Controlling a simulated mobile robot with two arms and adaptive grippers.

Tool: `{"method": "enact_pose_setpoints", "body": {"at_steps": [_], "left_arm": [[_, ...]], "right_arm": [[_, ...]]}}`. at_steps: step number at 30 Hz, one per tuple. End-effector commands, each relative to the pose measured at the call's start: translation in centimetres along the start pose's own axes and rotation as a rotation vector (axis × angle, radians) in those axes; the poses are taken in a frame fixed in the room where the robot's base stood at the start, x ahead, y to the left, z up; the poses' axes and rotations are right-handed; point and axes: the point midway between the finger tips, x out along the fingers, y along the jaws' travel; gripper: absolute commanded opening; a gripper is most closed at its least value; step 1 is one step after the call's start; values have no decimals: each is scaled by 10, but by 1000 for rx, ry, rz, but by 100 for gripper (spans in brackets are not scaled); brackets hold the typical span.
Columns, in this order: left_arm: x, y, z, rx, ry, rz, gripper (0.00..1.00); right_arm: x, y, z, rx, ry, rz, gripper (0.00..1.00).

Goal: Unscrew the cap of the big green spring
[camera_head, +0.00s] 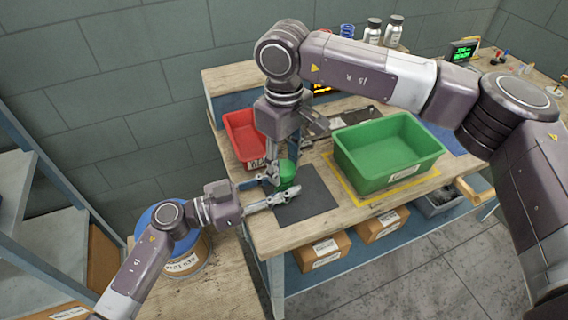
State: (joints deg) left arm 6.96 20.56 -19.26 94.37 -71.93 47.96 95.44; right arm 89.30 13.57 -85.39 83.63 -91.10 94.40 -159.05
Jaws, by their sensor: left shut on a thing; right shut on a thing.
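The big green spring (287,181) stands upright at the left edge of a dark mat on the workbench. It is small in view and partly covered by my grippers. My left gripper (284,197) comes in low from the left and is shut on the lower part of the spring. My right gripper (284,170) reaches down from above and is shut around the top of the spring, where the cap is. The cap's edge and thread cannot be made out.
A red bin (240,137) stands behind left. A large green bin (388,150) stands to the right inside a yellow outline. The dark mat (311,198) is bare to the right of the spring. A blue-topped drum (185,262) stands below my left arm.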

Motion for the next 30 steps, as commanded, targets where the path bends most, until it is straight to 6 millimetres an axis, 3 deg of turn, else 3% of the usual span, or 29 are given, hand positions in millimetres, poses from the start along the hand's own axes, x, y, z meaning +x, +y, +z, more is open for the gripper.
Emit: {"method": "enact_pose_setpoints", "body": {"at_steps": [3, 4, 9, 19, 30], "left_arm": [[1, 2, -1, 1, 1, 6, 0], [1, 2, -1, 1, 1, 6, 0], [1, 2, -1, 1, 1, 4, 0], [0, 0, -1, 0, 2, 1, 0], [0, 0, -1, 1, 1, 1, 0]], "right_arm": [[-1, 1, -1, 3, 5, 3, 7], [-1, 1, -1, 4, 5, 3, 37], [-1, 1, -1, 4, 4, 2, 54], [-4, 0, -1, 4, 3, 1, 54], [-45, 0, 0, 4, 2, 1, 51]]}}
